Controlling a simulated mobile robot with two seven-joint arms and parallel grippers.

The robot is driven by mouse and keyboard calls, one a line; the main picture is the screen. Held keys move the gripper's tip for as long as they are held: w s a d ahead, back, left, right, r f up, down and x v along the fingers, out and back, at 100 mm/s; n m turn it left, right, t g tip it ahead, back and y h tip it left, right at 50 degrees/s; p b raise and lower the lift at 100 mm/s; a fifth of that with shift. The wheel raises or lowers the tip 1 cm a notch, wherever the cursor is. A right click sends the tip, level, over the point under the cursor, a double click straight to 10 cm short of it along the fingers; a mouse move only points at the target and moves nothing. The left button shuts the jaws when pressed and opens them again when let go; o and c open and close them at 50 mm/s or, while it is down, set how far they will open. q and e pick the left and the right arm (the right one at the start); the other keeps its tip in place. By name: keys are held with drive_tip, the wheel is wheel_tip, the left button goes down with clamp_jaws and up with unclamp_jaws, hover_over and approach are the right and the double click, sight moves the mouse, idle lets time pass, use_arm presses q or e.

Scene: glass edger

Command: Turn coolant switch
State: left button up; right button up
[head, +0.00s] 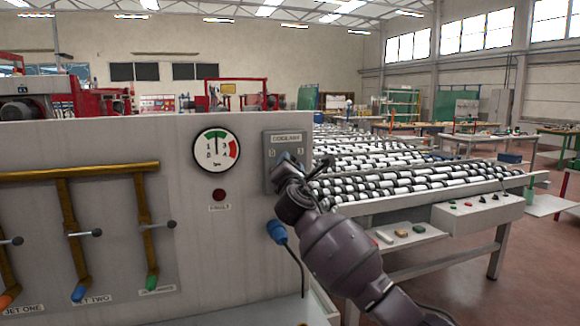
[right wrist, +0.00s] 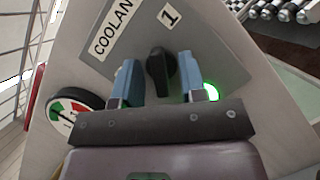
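The coolant switch is a grey box labelled COOLANT (head: 285,137) at the right end of the light panel. Its black knob (right wrist: 160,70) shows in the right wrist view; in the head view my gripper hides most of it. My right gripper (right wrist: 158,80) is at the box, its two blue fingers on either side of the knob. The fingers look open, with a thin gap beside the knob; contact is unclear. The mark 1 (right wrist: 169,16) is visible on the box. A green light (right wrist: 211,91) glows beside the right finger. My left gripper is not in view.
A round gauge (head: 216,150) and a red button (head: 219,195) are left of the switch. Brass pipes (head: 80,173) with several valve levers are farther left. A blue connector (head: 277,231) with a cable hangs below the box. A roller conveyor (head: 420,185) stands to the right.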

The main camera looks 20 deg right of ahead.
clamp_jaws()
